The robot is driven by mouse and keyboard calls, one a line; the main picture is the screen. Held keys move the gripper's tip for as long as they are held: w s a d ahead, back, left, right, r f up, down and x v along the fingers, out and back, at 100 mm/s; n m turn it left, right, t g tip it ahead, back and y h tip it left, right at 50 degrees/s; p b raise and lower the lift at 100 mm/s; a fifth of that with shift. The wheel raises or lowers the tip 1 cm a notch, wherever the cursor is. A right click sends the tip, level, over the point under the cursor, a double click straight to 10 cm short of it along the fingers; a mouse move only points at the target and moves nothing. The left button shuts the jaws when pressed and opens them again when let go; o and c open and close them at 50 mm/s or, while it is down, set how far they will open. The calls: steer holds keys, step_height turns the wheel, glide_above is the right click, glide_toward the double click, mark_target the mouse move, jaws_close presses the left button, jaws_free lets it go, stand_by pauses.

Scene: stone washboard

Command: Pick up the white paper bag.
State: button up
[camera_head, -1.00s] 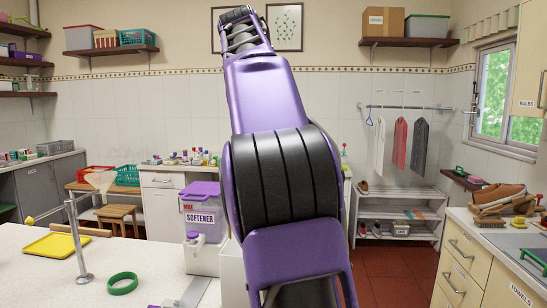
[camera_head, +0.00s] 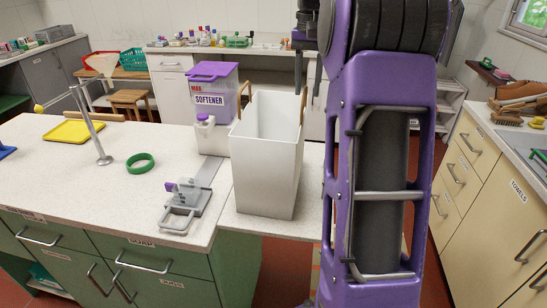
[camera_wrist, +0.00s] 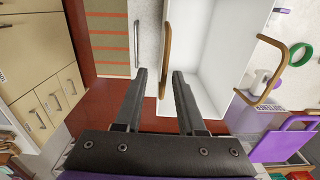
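The white paper bag (camera_head: 265,165) stands upright and open-topped at the right end of the pale counter, with a brown handle on each of two opposite sides. My gripper (camera_head: 308,92) is above its right side, fingers pointing down, open. In the wrist view, the bag (camera_wrist: 205,60) fills the upper middle. The near brown handle (camera_wrist: 166,55) shows between the two dark fingers of my gripper (camera_wrist: 160,72). I cannot tell how deep the handle sits between them, and no grip on it shows. The far handle (camera_wrist: 284,62) is clear of the fingers.
A purple-lidded softener container (camera_head: 213,90) and a small white jug (camera_head: 211,135) stand behind and left of the bag. A grey metal clamp-like tool (camera_head: 185,203) lies left of it. A green ring (camera_head: 140,163) and yellow tray (camera_head: 73,131) lie farther left.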

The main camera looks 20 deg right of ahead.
step_height(320, 180, down, 9)
steer(key=b, duration=0.1)
steer(key=shift+a, duration=0.2)
steer(key=shift+w+f, duration=0.1)
jaws_close()
stand_by(1.5)
